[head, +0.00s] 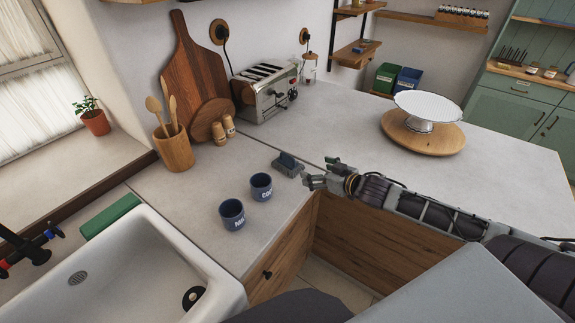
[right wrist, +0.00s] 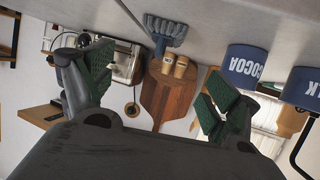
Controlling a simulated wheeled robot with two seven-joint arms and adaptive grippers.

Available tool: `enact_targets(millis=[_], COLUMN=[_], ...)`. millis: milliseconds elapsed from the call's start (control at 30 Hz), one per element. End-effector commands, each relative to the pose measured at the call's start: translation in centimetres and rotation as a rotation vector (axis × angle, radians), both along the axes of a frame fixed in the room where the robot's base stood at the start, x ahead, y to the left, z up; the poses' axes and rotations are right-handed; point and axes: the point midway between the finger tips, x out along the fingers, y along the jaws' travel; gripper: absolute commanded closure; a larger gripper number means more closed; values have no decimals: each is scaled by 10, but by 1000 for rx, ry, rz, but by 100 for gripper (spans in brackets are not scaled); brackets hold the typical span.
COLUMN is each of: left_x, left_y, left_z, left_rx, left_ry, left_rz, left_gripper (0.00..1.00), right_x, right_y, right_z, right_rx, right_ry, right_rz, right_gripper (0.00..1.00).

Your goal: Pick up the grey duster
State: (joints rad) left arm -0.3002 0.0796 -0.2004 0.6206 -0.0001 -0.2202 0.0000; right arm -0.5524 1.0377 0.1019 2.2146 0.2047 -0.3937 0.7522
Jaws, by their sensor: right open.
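The grey duster (head: 287,165) lies on the pale counter near its front edge, just left of my right gripper in the head view. It has grey bristles and a blue-grey upper part. In the right wrist view the duster (right wrist: 165,32) shows upside down near the top, beyond and between the two fingers. My right gripper (head: 319,172) is open and empty, its fingers pointing towards the duster with a small gap between them. The green-padded fingers of the right gripper (right wrist: 158,88) are spread wide in the wrist view. My left gripper is not in view.
Salt and pepper shakers (head: 224,127), a utensil pot (head: 174,149) and a toaster (head: 266,92) stand behind. A cake stand (head: 431,105) is right. The counter around the duster is mostly clear.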

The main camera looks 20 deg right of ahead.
Motion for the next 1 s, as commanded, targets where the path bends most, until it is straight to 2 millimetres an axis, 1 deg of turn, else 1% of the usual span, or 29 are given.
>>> enact_targets(millis=[1000], left_x=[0], left_y=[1], left_z=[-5], left_rx=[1], left_ry=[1], left_rz=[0], left_gripper=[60], right_x=[37], right_y=[8], right_z=[-16], right_rx=[-1], right_ry=[-1], right_rz=[-2], right_gripper=[12])
